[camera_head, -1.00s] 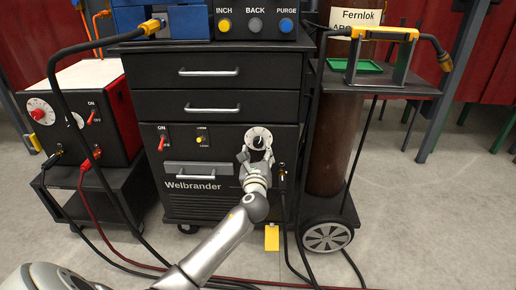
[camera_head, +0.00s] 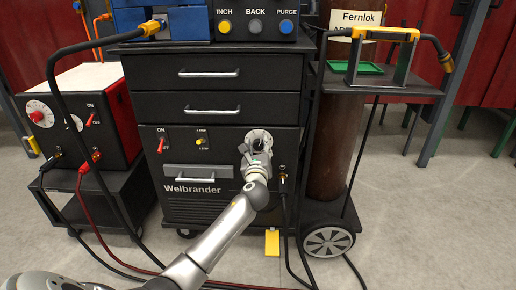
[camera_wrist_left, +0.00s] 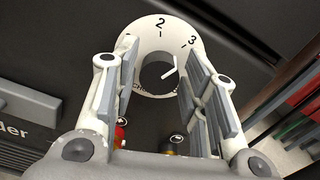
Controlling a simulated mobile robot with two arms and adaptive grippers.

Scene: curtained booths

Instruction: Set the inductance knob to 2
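The inductance knob (camera_wrist_left: 156,74) is a dark round knob with a white pointer line, set in a white dial (camera_wrist_left: 160,30) on the black Welbrander machine. The pointer is tilted up and right, between the marks 2 and 3. In the head view the white dial (camera_head: 259,134) is at the right of the lower panel, its lower part hidden by my left gripper (camera_head: 254,151). In the wrist view my left gripper (camera_wrist_left: 158,92) is open, one finger on each side of the knob, with visible gaps. My right gripper is out of view.
A yellow button (camera_head: 201,142) and red switch (camera_head: 161,145) are left on the panel. Cable sockets (camera_head: 283,178) are close to the right of my gripper. A brown cylinder (camera_head: 330,150) stands right. A red-and-black box (camera_head: 105,110) stands left.

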